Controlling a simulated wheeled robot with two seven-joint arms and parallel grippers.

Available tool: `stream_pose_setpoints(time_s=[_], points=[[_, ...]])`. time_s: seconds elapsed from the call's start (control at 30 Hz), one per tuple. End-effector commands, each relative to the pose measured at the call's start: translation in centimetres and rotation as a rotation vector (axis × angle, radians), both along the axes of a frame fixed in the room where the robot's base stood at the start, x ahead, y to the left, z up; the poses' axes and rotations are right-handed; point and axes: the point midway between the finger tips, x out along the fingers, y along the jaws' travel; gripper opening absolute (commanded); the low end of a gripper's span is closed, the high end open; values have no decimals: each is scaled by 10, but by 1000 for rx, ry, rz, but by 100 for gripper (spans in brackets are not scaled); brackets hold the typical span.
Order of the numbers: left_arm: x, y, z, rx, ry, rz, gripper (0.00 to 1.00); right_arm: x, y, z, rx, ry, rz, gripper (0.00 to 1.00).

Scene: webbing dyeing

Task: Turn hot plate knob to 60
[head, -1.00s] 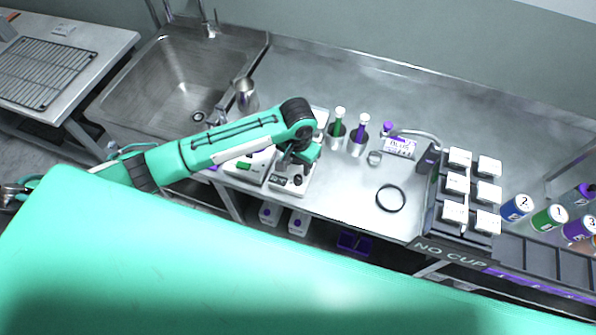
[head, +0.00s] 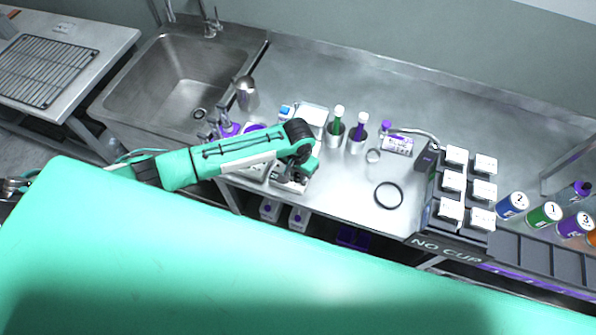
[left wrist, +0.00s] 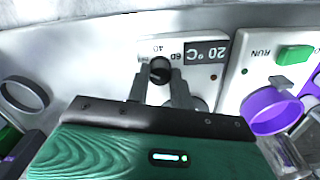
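The hot plate (head: 291,187) is a white unit near the front edge of the steel counter, partly hidden by my left arm. In the left wrist view its panel shows upside down, with a dark display (left wrist: 207,53) reading 20 °C. The black round knob (left wrist: 159,69) sits beside the display, with marks such as 40 and 60 around it. My left gripper (left wrist: 158,75) has its two fingers apart, one on each side of the knob; I see no clear grip on it. In the head view the left gripper (head: 290,174) is over the hot plate's front. My right gripper is out of view.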

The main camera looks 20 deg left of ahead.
Motion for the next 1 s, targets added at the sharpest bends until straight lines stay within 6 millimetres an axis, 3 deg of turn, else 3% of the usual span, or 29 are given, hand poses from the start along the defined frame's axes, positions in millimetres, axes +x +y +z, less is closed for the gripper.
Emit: stream_pose_setpoints(time_s=[0.47,1.0], points=[[0,0,1,1,-1,-88,0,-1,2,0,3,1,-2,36],[1,0,1,0,-2,-555,0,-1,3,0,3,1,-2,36]])
